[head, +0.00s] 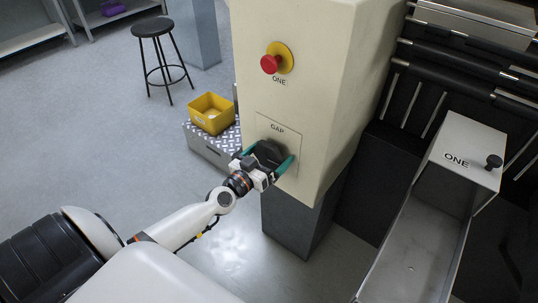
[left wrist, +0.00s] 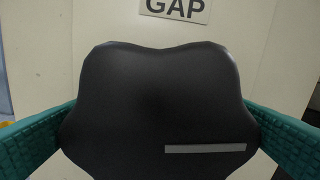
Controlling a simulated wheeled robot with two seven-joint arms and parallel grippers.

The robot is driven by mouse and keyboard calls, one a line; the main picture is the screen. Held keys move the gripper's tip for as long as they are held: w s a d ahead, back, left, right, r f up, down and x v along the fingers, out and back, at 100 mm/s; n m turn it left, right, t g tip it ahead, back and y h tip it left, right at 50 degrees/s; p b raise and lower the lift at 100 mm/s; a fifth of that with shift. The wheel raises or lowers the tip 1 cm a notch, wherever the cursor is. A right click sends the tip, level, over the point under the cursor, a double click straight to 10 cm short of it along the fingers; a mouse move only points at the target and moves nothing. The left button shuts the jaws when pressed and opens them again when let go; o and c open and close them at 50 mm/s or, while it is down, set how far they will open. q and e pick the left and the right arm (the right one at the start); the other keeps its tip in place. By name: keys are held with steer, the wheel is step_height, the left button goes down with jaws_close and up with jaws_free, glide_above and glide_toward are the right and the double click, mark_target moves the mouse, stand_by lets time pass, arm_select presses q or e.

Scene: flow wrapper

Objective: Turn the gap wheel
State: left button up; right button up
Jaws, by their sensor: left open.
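The gap wheel (head: 269,153) is a dark, lobed knob on the cream machine panel, under the label GAP. In the left wrist view the wheel (left wrist: 160,110) fills the middle, with a pale grey bar low on its right side. My left gripper (head: 266,165) is open around the wheel, one teal finger on each side of it. In the left wrist view the fingers reach in from both edges close to the wheel's sides; I cannot tell whether they touch it. The gripper hides part of the wheel in the head view. My right gripper is not in view.
A red button on a yellow base (head: 277,58) sits above the wheel. A yellow bin (head: 212,113) stands on a patterned step (head: 205,146) left of the machine. A metal trough (head: 415,250) and a box marked ONE (head: 470,145) are at right. A black stool (head: 153,27) stands behind.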

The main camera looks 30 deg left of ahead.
arm_select(q)
steer(key=c, duration=0.8)
